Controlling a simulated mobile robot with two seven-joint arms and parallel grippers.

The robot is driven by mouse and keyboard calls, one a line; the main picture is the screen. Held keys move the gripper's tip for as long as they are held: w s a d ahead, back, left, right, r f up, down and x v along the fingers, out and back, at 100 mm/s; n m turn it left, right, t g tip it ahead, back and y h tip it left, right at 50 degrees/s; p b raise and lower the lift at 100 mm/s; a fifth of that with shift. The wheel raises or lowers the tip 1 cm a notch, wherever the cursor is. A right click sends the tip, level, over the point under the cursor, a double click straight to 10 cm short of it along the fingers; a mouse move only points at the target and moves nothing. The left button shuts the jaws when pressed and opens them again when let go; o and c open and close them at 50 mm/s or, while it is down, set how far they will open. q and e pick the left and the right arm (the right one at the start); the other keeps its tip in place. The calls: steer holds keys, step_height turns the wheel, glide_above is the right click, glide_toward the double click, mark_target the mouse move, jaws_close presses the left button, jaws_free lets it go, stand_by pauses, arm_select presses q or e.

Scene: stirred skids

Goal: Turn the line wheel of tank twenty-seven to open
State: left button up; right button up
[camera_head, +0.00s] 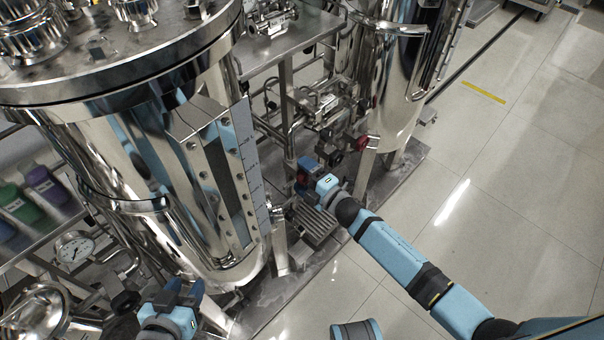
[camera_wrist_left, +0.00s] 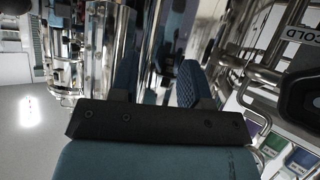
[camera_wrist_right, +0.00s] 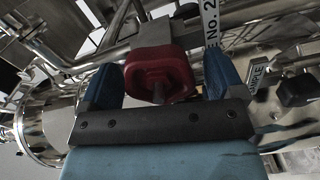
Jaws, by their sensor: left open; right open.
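A red line wheel (camera_wrist_right: 160,74) shows in the right wrist view between the two blue fingers of my right gripper (camera_wrist_right: 165,80). The fingers are open on either side of it; whether they touch it I cannot tell. A white tag (camera_wrist_right: 211,28) beside the wheel reads "NE No. 2", its last part hidden behind a finger. In the head view my right gripper (camera_head: 307,172) reaches low among the pipes between two steel tanks. My left gripper (camera_head: 184,289) is open and empty in front of the large left tank (camera_head: 150,150). The left wrist view shows its fingers (camera_wrist_left: 160,82) apart.
Another red wheel (camera_head: 362,143) sits by the rear tank (camera_head: 395,80). A "SAMPLE" label (camera_wrist_right: 259,77) is right of my right gripper. A black knob marked COLD (camera_wrist_left: 304,98) and a gauge (camera_head: 75,248) are near my left arm. Floor at right (camera_head: 510,200) is clear.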

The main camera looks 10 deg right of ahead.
steer(key=p+v, duration=0.1)
steer(key=v, duration=1.2)
steer(key=shift+s+d, duration=0.1)
steer(key=shift+d, duration=0.05)
